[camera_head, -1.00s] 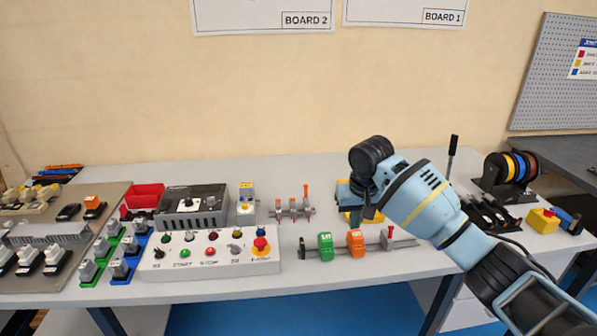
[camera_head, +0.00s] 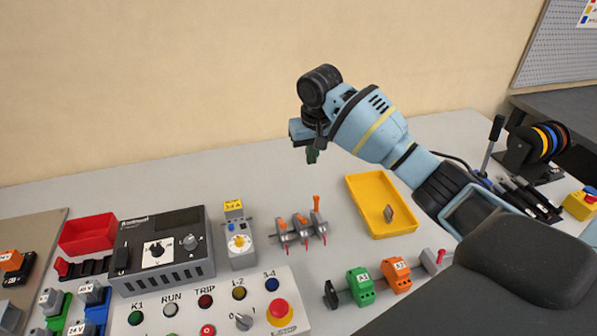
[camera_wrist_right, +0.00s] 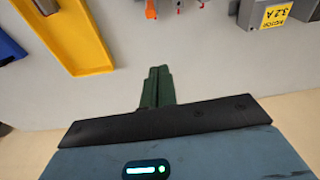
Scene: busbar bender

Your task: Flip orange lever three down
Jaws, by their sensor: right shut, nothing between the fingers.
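A small grey unit with three orange levers sits on the grey table in the head view. The left lever (camera_head: 280,224) and the middle lever (camera_head: 301,219) look low. The right lever (camera_head: 316,203) stands up taller than the other two. My right gripper (camera_head: 312,156) is shut and empty, its green fingers pointing down, apart from the levers and above them in the picture. In the right wrist view its shut fingers (camera_wrist_right: 157,88) show over bare table, and an orange lever (camera_wrist_right: 151,9) shows at the top edge. My left gripper is not in view.
A yellow tray (camera_head: 353,190) with a small grey piece in it lies right of the levers. A grey dial module (camera_head: 240,255) stands at their left. Green (camera_head: 360,288) and orange (camera_head: 397,275) blocks sit on a rail in front. The table behind the levers is clear.

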